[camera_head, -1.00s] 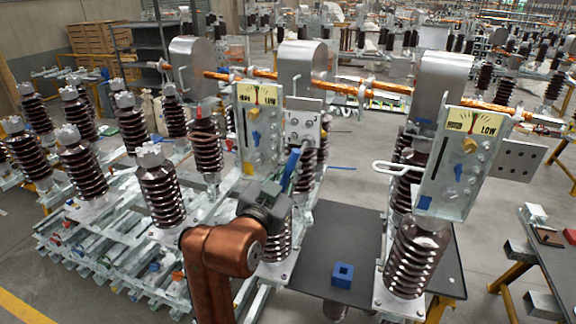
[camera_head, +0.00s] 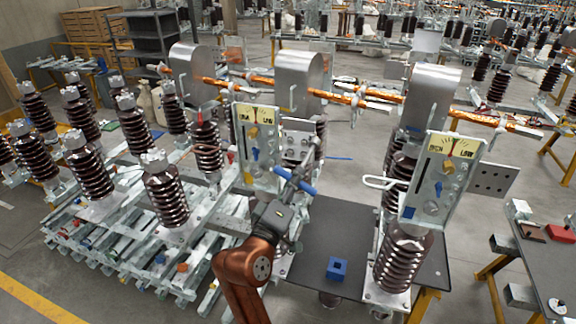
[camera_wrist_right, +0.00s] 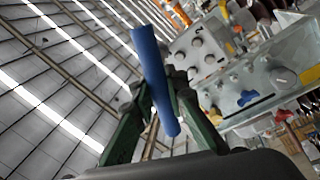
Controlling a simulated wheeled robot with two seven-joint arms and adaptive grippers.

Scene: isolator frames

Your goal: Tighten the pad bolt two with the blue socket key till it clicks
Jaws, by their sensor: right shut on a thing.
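The blue socket key (camera_head: 306,187) is held in my right gripper (camera_head: 290,186), just below the bolted pad in the head view. It slants down to the right there. In the right wrist view the key (camera_wrist_right: 152,68) lies across between the two dark green fingers (camera_wrist_right: 160,95), which are shut on it. The grey pad plate (camera_head: 298,140) carries several bolts and also shows in the wrist view (camera_wrist_right: 199,48), up and right of the key. The key appears apart from the bolts. Which bolt is number two I cannot tell. My left gripper is not in view.
A panel with a yellow scale (camera_head: 254,115) and blue knob stands left of the pad; a similar panel (camera_head: 440,180) stands right. Brown ribbed insulators (camera_head: 165,190) crowd the left. A blue block (camera_head: 337,268) sits on the dark table (camera_head: 325,225), which has some free room.

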